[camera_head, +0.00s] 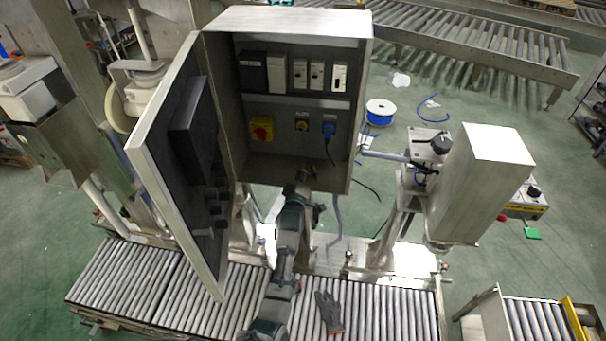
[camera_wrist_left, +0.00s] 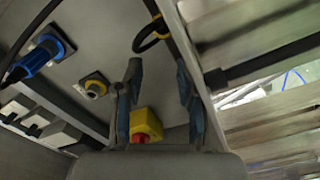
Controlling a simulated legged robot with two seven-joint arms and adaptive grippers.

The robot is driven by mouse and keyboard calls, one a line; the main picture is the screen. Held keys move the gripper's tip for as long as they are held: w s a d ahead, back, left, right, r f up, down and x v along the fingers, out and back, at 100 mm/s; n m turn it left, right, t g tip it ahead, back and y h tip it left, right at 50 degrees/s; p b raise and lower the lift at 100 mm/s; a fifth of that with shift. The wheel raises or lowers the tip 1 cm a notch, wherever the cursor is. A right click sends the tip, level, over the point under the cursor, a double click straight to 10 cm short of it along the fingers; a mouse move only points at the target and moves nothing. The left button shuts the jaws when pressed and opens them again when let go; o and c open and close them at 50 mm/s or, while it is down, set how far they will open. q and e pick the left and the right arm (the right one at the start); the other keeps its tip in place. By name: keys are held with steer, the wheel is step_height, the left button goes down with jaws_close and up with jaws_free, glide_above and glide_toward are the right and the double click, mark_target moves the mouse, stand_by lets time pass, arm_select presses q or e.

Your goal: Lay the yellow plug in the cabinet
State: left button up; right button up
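The grey cabinet (camera_head: 289,174) stands open, its door (camera_head: 178,170) swung left. On its back wall are a yellow box with a red knob (camera_head: 262,129), a small yellow-rimmed socket (camera_head: 301,123) and a blue plug (camera_head: 329,129). My left gripper (camera_head: 303,178) is at the cabinet's lower front edge. In the left wrist view its fingers (camera_wrist_left: 158,105) are apart, with the yellow box (camera_wrist_left: 146,124) showing between them and nothing clearly held. A black loop with a yellow band (camera_wrist_left: 153,33) lies beyond them; I cannot tell if it is the yellow plug. My right gripper is out of view.
A metal post unit (camera_head: 480,185) stands to the right. A blue cable spool (camera_head: 380,111) is on the floor behind. The open door bounds the cabinet's left side.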

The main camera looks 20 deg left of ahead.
arm_select(q)
steer(key=shift+s+f, duration=0.1)
steer(key=shift+f, duration=0.6)
steer(key=shift+s, duration=0.3)
steer(key=v, duration=1.1)
steer(key=shift+r, duration=0.45)
steer(key=shift+s+d, duration=0.1)
